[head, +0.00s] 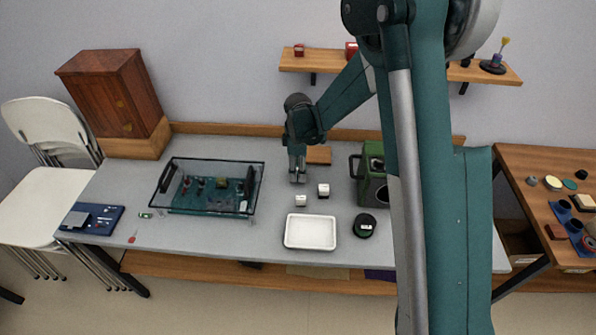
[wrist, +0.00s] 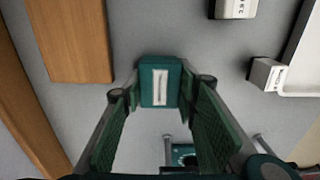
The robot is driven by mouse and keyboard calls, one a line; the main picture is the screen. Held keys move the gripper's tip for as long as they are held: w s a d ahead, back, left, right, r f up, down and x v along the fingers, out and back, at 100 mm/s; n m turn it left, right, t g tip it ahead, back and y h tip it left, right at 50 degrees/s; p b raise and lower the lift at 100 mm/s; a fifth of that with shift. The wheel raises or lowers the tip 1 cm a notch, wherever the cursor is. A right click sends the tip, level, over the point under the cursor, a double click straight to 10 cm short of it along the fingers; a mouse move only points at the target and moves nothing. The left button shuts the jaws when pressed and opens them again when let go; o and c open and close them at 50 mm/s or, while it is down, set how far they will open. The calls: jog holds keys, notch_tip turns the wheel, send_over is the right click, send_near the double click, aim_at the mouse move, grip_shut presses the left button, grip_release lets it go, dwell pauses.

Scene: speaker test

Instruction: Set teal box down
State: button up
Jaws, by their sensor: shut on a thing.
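The teal box (wrist: 160,82) is small, with a white label on the face toward the wrist camera. It sits between the fingertips of my gripper (wrist: 161,88), which is shut on it. In the head view my gripper (head: 298,176) points down over the grey table, behind two small white boxes. The teal box cannot be made out clearly in the head view. Whether its underside touches the table or is just above it, I cannot tell.
A white box (head: 301,200) and another white box (head: 323,190) stand close by, with a white tray (head: 310,245) in front. A clear case (head: 170,205) is left, a green machine (head: 370,165) right, and a wooden block (head: 319,155) behind.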

jog(key=shift+f, duration=0.15)
jog(key=o, duration=1)
notch_tip(320, 180, up, 12)
jog(key=shift+r+p, duration=0.2)
jog(key=shift+p, duration=0.85)
